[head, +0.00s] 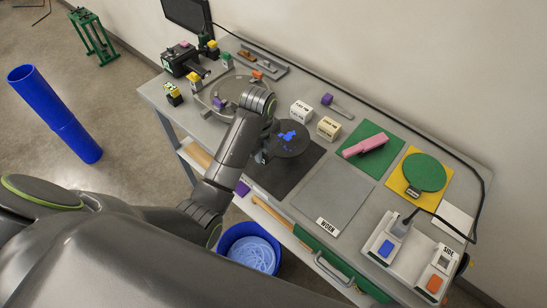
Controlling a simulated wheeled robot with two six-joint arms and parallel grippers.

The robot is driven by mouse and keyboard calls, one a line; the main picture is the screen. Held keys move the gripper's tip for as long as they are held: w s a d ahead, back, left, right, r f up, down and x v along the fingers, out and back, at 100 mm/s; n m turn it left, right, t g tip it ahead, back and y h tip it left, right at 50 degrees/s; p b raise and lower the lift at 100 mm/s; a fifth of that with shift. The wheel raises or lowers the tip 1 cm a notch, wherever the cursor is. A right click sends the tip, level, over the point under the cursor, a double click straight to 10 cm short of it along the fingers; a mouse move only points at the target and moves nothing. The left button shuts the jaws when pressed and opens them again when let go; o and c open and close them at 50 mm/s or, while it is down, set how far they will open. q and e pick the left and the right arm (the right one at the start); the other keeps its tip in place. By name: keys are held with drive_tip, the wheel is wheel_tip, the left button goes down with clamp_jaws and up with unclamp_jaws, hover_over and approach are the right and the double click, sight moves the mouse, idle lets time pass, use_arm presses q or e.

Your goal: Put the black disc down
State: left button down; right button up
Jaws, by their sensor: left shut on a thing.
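The black disc (291,148) has a blue smeared patch on its top face. It is over the dark mat (270,180) near the middle of the cart. My left gripper (264,156) is shut on the disc at its left edge, and my forearm comes in from the lower left. The fingers are small and partly hidden by the arm. I cannot tell whether the disc touches the mat or is held just above it. My right gripper is not in view.
Right of the dark mat lie a grey "WORN" mat (322,200), a pink tool (366,146) on a green mat, and a green disc (424,172) on a yellow mat. Two labelled blocks (328,128) stand behind the disc. A blue bin (228,240) stands below the cart's front edge.

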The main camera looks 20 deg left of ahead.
sight(264, 163)
use_arm(q)
drive_tip(key=f, duration=0.4)
drive_tip(key=shift+d+f+p, duration=0.35)
drive_tip(key=shift+d+p, duration=0.05)
wheel_tip(264, 163, down, 4)
drive_tip(key=shift+a+r+p, duration=0.1)
drive_tip(key=shift+a+p, duration=0.05)
drive_tip(key=shift+p, duration=0.25)
drive_tip(key=shift+f, duration=0.35)
drive_tip(key=c, duration=1.5)
unclamp_jaws()
drive_tip(key=shift+o, duration=0.3)
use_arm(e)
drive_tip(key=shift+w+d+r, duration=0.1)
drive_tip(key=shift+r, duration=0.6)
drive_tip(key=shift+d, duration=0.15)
